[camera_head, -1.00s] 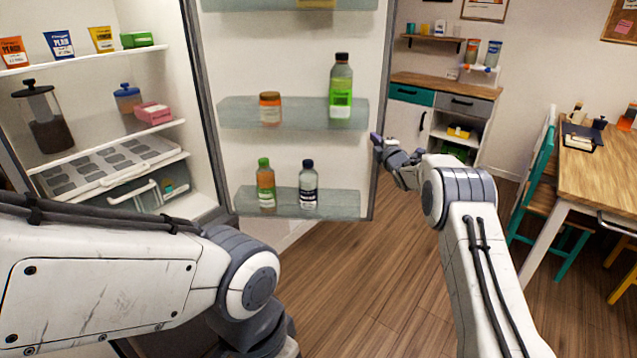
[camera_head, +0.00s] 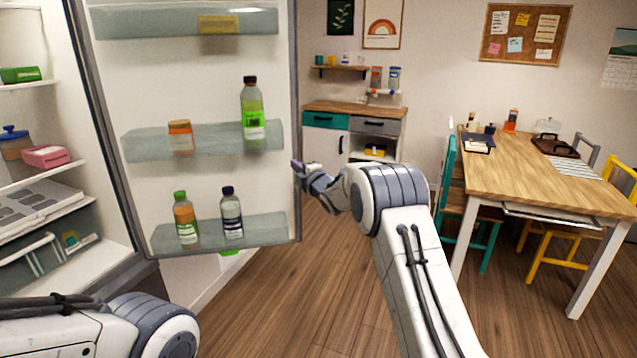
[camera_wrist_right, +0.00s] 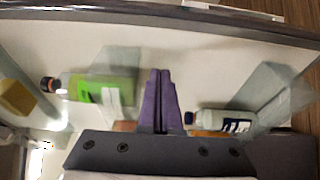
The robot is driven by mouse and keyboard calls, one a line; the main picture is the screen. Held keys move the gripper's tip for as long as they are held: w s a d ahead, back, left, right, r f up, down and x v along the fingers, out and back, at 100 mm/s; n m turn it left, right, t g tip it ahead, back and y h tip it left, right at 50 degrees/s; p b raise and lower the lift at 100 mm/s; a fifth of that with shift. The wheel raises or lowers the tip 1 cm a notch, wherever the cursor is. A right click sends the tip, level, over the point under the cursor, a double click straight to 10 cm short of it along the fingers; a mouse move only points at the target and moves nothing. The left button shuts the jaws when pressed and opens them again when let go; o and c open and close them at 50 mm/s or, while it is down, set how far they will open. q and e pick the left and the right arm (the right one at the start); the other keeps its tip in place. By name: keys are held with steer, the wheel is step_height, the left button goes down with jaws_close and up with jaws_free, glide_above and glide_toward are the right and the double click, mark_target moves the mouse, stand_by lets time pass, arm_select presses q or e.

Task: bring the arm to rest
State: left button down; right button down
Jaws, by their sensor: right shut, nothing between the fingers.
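My right arm (camera_head: 415,250) reaches forward in the head view. Its right gripper (camera_head: 298,168) is beside the outer edge of the open fridge door (camera_head: 296,100). In the right wrist view the purple fingers of the right gripper (camera_wrist_right: 160,80) are together with nothing between them, in front of the door's shelves. Whether they touch the door I cannot tell. My left arm (camera_head: 130,325) shows at the lower left of the head view. Its gripper is outside the picture.
The door shelves hold a green-labelled bottle (camera_head: 252,110), an orange-lidded jar (camera_head: 180,137) and two lower bottles. The fridge interior (camera_head: 70,200) is open at left. A wooden table (camera_head: 540,175) with chairs stands at right. The wooden floor (camera_head: 290,310) between is clear.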

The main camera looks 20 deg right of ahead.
steer(key=s+d+b, duration=0.1)
steer(key=s+d, duration=0.3)
steer(key=d, duration=0.1)
steer(key=s+a+f+m+g+h+p, duration=0.1)
steer(key=s+a+m+g, duration=0.3)
steer(key=s+a, duration=0.6)
steer(key=s+a+f+m+g+p, duration=0.15)
steer(key=s+a+m+g, duration=0.25)
steer(key=s+a, duration=0.6)
steer(key=s+f+m+g, duration=0.1)
steer(key=s+g, duration=0.2)
steer(key=s, duration=0.9)
steer(key=s+d+f+m+g+h+p, duration=0.1)
steer(key=s+f+m+g, duration=0.1)
steer(key=s, duration=1.1)
steer(key=s+d+f+m+g+h+p, duration=0.1)
steer(key=s+g, duration=0.3)
steer(key=s, duration=0.8)
steer(key=shift+s+f+m+g, duration=0.15)
steer(key=shift+f+m+g, duration=0.15)
steer(key=shift+f+m, duration=0.3)
